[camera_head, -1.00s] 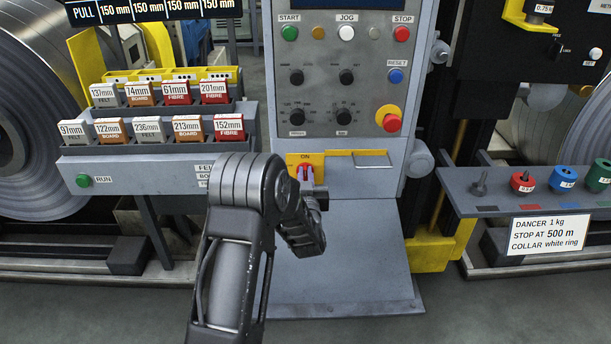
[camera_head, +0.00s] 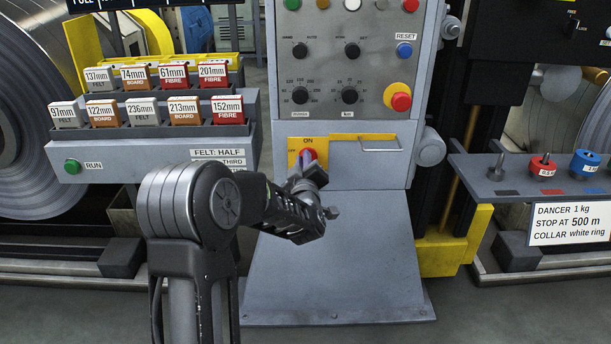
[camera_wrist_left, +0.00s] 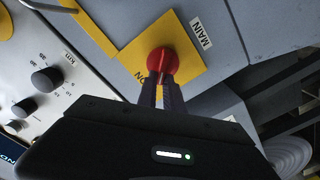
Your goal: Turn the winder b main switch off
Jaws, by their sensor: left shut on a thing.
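The main switch is a red knob (camera_head: 309,154) on a yellow plate (camera_head: 293,145) marked ON, low on the grey control cabinet. In the left wrist view the red knob (camera_wrist_left: 162,60) sits on its yellow plate (camera_wrist_left: 185,72), beside a white MAIN label (camera_wrist_left: 201,33). My left gripper (camera_head: 306,166) reaches it from below. Its two dark fingers (camera_wrist_left: 161,84) are shut on the knob, covering its lower part. The knob's exact pointing direction is hidden by the fingers. My right gripper is in neither view.
The cabinet (camera_head: 360,170) carries dark selector knobs, a blue RESET button (camera_head: 404,51) and a red emergency button (camera_head: 401,101) above the switch. A handle (camera_head: 380,146) is just right of it. A rack of labelled blocks (camera_head: 150,140) stands left; a weight shelf (camera_head: 520,180) stands right.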

